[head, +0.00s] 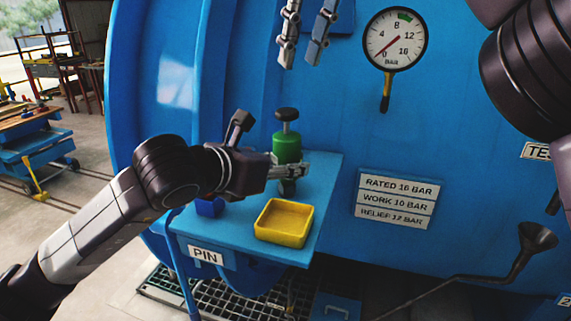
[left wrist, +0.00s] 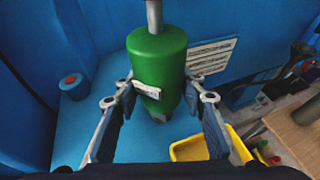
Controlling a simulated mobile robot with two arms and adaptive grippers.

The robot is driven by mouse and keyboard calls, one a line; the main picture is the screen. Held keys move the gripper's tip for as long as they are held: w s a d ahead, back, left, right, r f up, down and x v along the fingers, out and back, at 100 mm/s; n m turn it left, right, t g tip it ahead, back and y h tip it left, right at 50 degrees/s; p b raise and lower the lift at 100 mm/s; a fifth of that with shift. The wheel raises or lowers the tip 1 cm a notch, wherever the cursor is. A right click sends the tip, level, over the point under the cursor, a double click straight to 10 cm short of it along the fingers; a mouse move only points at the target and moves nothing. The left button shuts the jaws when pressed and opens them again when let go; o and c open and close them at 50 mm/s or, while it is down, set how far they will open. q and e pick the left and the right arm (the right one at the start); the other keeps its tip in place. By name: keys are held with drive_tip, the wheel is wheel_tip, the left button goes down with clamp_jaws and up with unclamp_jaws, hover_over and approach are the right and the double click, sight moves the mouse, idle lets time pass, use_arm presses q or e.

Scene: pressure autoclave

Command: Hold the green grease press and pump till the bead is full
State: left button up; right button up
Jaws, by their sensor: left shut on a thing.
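The green grease press (head: 287,147) stands upright on the blue shelf (head: 325,185), with its black knob (head: 287,114) up on a grey rod. My left gripper (head: 290,171) is shut on its lower body. In the left wrist view the green body (left wrist: 158,65) stands between the two fingers (left wrist: 165,115), with a small pale label on it. My right gripper (head: 299,58) hangs above the press, fingers pointing down, spread apart and empty. No bead can be made out in either view.
A yellow tray (head: 284,222) sits on the shelf in front of the press. A small blue cylinder with a red top (left wrist: 73,86) stands beside it. The blue autoclave wall behind carries a gauge (head: 395,39) and a rating plate (head: 397,200). A dark funnel (head: 537,237) is at right.

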use_arm(q)
clamp_jaws()
